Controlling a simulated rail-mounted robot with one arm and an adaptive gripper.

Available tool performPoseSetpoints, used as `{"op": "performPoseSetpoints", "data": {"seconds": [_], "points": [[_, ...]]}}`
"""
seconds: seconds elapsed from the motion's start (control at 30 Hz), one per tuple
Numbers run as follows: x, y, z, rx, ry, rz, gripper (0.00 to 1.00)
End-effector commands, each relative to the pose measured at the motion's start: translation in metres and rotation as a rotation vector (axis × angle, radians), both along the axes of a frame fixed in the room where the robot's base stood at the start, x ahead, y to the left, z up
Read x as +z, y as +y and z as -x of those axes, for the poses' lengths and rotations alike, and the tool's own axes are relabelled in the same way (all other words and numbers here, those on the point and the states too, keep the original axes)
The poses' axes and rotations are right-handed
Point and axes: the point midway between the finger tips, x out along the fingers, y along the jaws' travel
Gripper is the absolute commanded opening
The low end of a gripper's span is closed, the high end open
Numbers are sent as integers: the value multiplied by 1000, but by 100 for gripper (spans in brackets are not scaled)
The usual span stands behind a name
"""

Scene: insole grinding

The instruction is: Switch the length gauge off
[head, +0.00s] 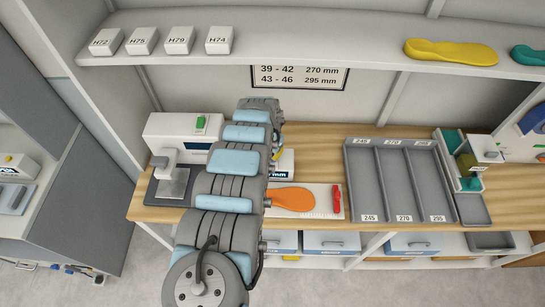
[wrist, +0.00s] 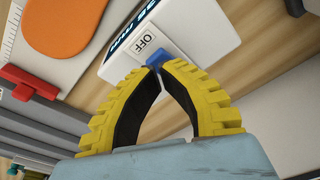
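My gripper (wrist: 161,69) has two yellow ribbed fingers that converge, with the tips together right at the switch. The tips overlap the switch in the picture; I cannot tell whether they touch it. In the head view my arm covers most of the box, leaving a corner (head: 286,160) with "mm". An orange insole (head: 292,199) lies on the white measuring plate (head: 320,196) with a red slider (head: 336,200).
A grey tray (head: 377,143) with compartments marked 245, 270 and 295 lies right of the gauge. A white machine (head: 180,133) with a green switch stands left of my arm. Shelves with white blocks and a yellow insole (head: 450,52) run above the bench.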

Motion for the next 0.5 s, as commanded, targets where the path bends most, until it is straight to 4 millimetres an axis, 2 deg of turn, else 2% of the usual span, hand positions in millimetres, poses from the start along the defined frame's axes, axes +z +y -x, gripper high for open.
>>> {"op": "performPoseSetpoints", "data": {"seconds": [0.5], "points": [[-7, 0, 0, 0, 0, 0, 0]]}}
